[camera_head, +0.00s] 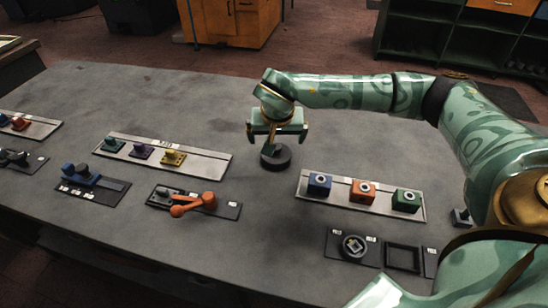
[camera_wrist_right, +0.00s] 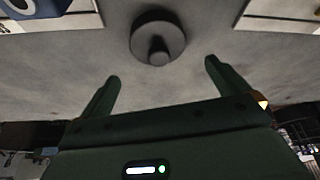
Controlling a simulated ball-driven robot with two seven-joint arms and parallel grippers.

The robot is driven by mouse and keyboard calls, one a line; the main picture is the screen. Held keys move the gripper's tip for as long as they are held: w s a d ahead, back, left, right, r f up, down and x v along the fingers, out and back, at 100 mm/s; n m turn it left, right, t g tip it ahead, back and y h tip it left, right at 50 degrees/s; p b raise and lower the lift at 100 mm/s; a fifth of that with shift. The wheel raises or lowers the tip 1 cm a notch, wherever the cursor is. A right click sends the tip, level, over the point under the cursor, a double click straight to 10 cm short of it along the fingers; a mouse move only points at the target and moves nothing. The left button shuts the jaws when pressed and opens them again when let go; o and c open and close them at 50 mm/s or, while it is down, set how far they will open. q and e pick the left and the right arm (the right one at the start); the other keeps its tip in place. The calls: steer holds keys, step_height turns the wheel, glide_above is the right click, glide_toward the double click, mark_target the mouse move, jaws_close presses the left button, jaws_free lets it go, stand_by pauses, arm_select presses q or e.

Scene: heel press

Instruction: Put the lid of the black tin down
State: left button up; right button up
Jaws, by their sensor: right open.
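The black tin (camera_head: 277,159) is a low, dark, round thing standing on the grey table. In the right wrist view, the tin (camera_wrist_right: 147,27) shows from above as a dark disc with a knob (camera_wrist_right: 158,50) on it. I cannot make out a seam between lid and tin, so I cannot tell how the lid sits. My right gripper (camera_head: 276,137) is above the tin, jaws apart. In the right wrist view, the gripper (camera_wrist_right: 163,72) has nothing between its fingers, and the tin is beyond the fingertips. My left gripper is not in view.
Right of the tin is a panel (camera_head: 336,198) with blue, orange and green blocks. Left is a panel (camera_head: 205,164) with several coloured knobs. A fixture with an orange lever (camera_head: 195,203) is nearer, front left. Behind the tin the table (camera_head: 180,95) is clear.

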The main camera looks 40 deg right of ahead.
mark_target(277, 148)
steer(key=shift+x, duration=0.85)
steer(key=b+x, duration=0.2)
steer(key=x, duration=0.1)
steer(key=b+x, duration=0.1)
steer(key=shift+s+a+f, duration=0.15)
steer(key=shift+f, duration=0.6)
steer(key=shift+r, duration=0.2)
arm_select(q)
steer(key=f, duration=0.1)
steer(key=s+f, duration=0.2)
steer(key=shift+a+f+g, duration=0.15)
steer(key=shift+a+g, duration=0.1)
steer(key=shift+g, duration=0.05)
arm_select(e)
steer(key=c, duration=1)
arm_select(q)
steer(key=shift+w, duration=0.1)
arm_select(e)
steer(key=shift+r, duration=0.1)
